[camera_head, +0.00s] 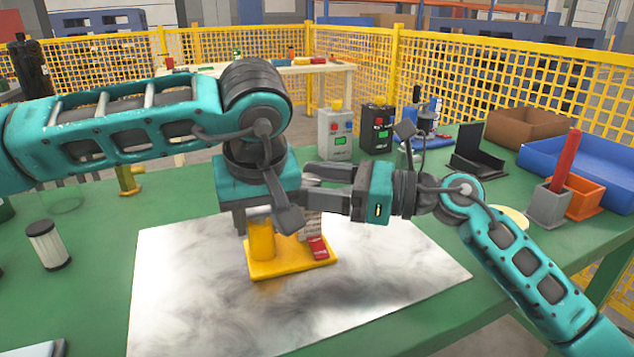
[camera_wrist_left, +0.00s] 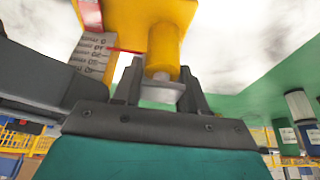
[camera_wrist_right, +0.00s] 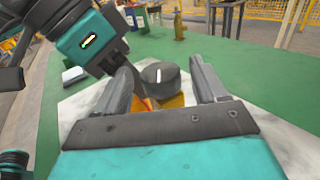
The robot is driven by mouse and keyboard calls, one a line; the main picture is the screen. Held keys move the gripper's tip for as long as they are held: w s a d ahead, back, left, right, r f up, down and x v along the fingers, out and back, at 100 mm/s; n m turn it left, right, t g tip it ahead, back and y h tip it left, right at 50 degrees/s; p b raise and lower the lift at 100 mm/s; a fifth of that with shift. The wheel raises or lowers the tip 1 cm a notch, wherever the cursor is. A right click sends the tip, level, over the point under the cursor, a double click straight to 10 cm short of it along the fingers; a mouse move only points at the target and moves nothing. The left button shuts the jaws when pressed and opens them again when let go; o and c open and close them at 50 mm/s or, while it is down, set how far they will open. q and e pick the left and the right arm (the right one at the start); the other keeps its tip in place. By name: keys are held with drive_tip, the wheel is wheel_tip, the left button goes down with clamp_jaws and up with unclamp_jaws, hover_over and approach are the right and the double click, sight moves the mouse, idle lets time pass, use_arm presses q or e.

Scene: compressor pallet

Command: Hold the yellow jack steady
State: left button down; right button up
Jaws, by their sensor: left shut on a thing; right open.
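The yellow jack (camera_head: 262,242) stands upright on a white sheet, with a flat yellow base and a round body. My left gripper (camera_head: 260,218) comes down from above and is shut on the jack. In the left wrist view its fingers flank the yellow cylinder (camera_wrist_left: 163,50) and a grey piece at its end. A grey scale with markings (camera_wrist_left: 92,55) stands beside the cylinder. My right gripper (camera_head: 322,186) is open to the right of the left one. In the right wrist view a dark round knob with a white line (camera_wrist_right: 163,73) shows between its fingers; contact is unclear.
The white smudged sheet (camera_head: 190,300) lies on the green table (camera_head: 90,240). A white-and-black filter (camera_head: 47,246) stands at left. Grey and black button boxes (camera_head: 335,138) stand behind. A blue tray (camera_head: 590,160) and an orange bin (camera_head: 583,196) are at right.

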drive_tip(key=shift+c, duration=0.4)
drive_tip(key=c, duration=1)
drive_tip(key=shift+f+m+t+h, duration=0.15)
drive_tip(key=shift+m+t+h, duration=0.35)
drive_tip(key=shift+t, duration=0.4)
drive_tip(key=shift+s+f+m+t+h, duration=0.1)
drive_tip(key=shift+m+t+h, duration=0.2)
drive_tip(key=shift+m+t, duration=0.35)
drive_tip(key=shift+s+a+m+t+h, duration=0.2)
drive_tip(key=shift+m+t+h, duration=0.2)
drive_tip(key=shift+t, duration=0.25)
drive_tip(key=shift+s+a+m+t+h, duration=0.15)
drive_tip(key=shift+m+t+h, duration=0.15)
drive_tip(key=shift+m+t, duration=0.25)
drive_tip(key=shift+s+a+r+m+t+h, duration=0.1)
drive_tip(key=shift+a+m+t+h, duration=0.05)
drive_tip(key=shift+m+t+h, duration=0.6)
drive_tip(key=shift+s+a+r+m+t+h, duration=0.1)
drive_tip(key=shift+m+t+h, duration=0.55)
drive_tip(key=shift+t+h, duration=0.2)
drive_tip(key=shift+d+m+t+h, duration=0.1)
drive_tip(key=shift+m+t+h, duration=0.2)
drive_tip(key=shift+h, duration=0.2)
